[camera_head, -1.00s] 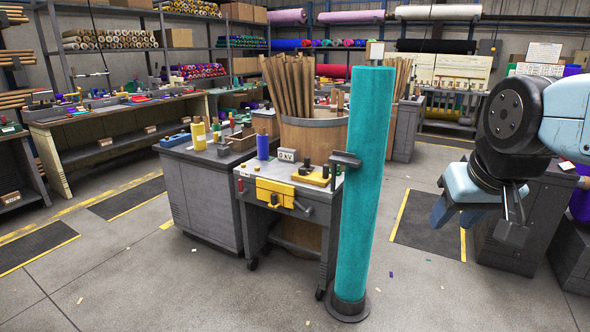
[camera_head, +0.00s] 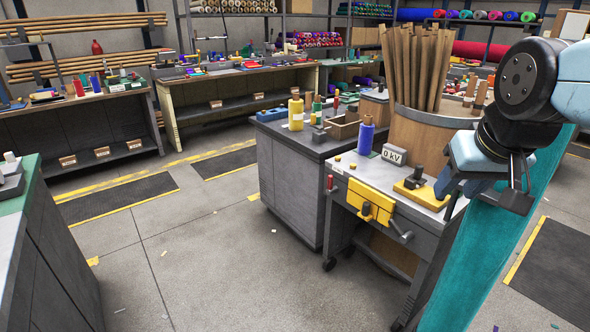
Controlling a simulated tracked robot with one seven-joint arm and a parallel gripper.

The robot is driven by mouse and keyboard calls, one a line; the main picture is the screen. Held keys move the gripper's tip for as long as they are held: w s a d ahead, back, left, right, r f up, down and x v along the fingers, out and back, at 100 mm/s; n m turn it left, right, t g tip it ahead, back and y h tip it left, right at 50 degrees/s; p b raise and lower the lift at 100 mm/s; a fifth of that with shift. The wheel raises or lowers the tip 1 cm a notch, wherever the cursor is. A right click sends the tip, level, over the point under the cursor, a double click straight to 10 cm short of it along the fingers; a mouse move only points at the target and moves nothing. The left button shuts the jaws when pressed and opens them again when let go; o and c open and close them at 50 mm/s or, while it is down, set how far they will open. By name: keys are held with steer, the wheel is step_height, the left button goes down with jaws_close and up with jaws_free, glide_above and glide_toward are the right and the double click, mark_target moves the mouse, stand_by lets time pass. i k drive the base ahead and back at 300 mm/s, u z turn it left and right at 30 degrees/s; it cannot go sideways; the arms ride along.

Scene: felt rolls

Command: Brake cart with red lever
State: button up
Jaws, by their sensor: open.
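The wheeled grey cart (camera_head: 385,262) stands right of centre, with a light metal top and a yellow block on its front. A small red lever (camera_head: 330,183) stands upright at the left end of the cart's front edge. A dark crank-like handle (camera_head: 398,231) sticks out at the right of the yellow block. My gripper (camera_head: 458,190) is open and empty, pointing down in front of the cart's right end and the teal roll. It is well to the right of the red lever, apart from it. A caster (camera_head: 329,264) shows under the cart's left side.
The tall teal felt roll (camera_head: 490,255) stands right of the cart, partly behind my gripper. A grey cabinet (camera_head: 288,185) adjoins the cart on the left. A barrel of wooden poles (camera_head: 420,135) is behind.

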mark_target(331, 189)
steer(key=u, duration=0.25)
steer(key=i, duration=0.9)
steer(key=u, duration=0.35)
steer(key=k, duration=0.8)
steer(key=u, duration=0.2)
steer(key=i, duration=0.8)
steer(key=z, duration=0.1)
